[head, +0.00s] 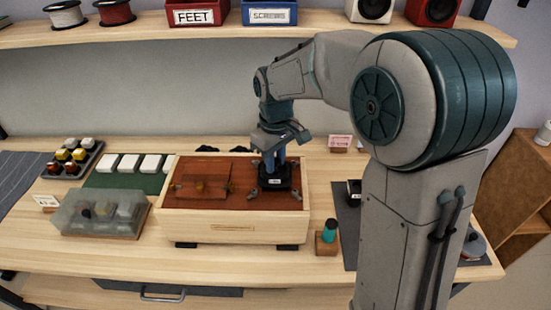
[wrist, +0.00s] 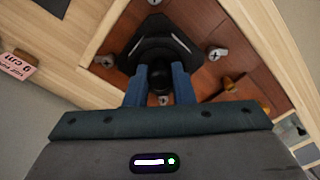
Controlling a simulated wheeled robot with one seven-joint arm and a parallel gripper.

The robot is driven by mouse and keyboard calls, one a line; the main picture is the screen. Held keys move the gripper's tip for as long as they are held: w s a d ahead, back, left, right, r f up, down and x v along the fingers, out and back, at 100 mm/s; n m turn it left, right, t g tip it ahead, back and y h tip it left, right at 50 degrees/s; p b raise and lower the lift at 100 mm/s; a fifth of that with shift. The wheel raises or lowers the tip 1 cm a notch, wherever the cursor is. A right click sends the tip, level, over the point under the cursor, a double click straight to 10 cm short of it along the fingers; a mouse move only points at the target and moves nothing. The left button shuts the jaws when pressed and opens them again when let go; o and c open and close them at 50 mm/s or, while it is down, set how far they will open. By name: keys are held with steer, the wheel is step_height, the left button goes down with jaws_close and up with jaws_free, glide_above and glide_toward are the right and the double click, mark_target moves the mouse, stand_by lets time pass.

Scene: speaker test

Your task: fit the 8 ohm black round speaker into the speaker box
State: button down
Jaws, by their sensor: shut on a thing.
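My gripper (head: 275,172) points down over the right half of the speaker box (head: 225,226), a pale wooden box with a reddish-brown top. Its blue fingers are shut on a black speaker (head: 281,184), which bears a small white label too small to read. In the wrist view, the speaker (wrist: 150,42) lies beyond the fingertips (wrist: 160,76), among several metal clips (wrist: 218,53) on the brown top. The fingers and wrist hide part of the speaker and what lies under it. I cannot tell whether it is seated or just above the top.
A brown panel with a knob (head: 200,192) covers the box's left half. A clear-lidded case (head: 98,212) and white blocks (head: 130,163) stand left. A small wooden block with a teal top (head: 328,237) stands close to the box's right. A dark mat (head: 350,222) lies farther right, partly behind my arm.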

steer(key=shift+f+b, duration=0.8)
steer(key=shift+f, duration=0.45)
stand_by(1.6)
steer(key=c, duration=1.2)
jaws_free()
steer(key=shift+o, duration=0.2)
step_height(320, 180, up, 13)
steer(key=s+d+f+m+t, duration=0.1)
steer(key=s+d+f+m, duration=0.3)
steer(key=s+d, duration=0.3)
steer(key=s+d+f+m+t, duration=0.2)
steer(key=s+d+f+m, duration=0.2)
steer(key=s+d, duration=0.3)
steer(key=s, duration=0.5)
steer(key=shift+f+m, duration=0.2)
steer(key=shift+m, duration=0.2)
